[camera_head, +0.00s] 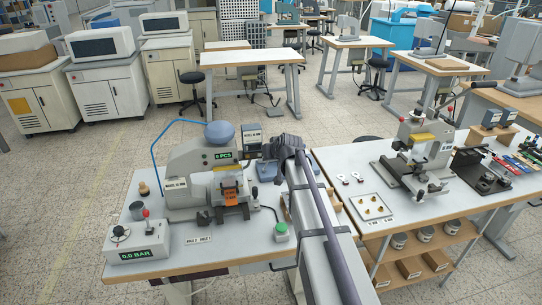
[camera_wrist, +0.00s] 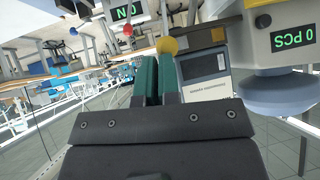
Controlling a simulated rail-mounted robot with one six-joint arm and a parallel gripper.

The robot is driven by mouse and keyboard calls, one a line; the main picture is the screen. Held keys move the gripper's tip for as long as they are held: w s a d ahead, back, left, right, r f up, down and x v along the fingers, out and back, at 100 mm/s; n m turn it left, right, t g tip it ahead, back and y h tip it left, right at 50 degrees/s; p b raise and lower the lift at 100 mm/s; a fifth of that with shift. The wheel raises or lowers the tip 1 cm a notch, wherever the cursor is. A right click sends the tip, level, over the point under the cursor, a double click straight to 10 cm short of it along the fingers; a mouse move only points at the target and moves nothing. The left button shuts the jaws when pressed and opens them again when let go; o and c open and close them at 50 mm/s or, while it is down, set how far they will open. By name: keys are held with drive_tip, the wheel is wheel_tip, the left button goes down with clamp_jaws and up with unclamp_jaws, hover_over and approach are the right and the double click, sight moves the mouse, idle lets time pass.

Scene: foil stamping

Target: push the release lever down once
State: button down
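No part in view is labelled as the release lever. My gripper (camera_wrist: 158,78) has two green fingers side by side with no clear gap, holding nothing visible. In the head view my arm reaches over the table to the press's right side, and its fingertips are hidden there.
The stamping press (camera_head: 190,165) with a blue dome (camera_head: 219,134) and a 0 PCS display stands left of my arm. A green button (camera_head: 281,231) sits near the front edge. A second press (camera_head: 420,150) is on the right table. The left front tabletop is partly clear.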

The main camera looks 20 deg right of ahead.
drive_tip(key=shift+w+d+r, duration=0.1)
drive_tip(key=shift+w+r, duration=0.1)
drive_tip(key=shift+w, duration=0.25)
drive_tip(key=s+d+r+p, duration=0.2)
drive_tip(key=s+r+p, duration=0.4)
drive_tip(key=r+p, duration=0.5)
drive_tip(key=shift+s+d+r+p, duration=0.2)
drive_tip(key=shift+r+p, duration=0.2)
drive_tip(key=shift+p, duration=0.35)
drive_tip(key=shift+w, duration=0.1)
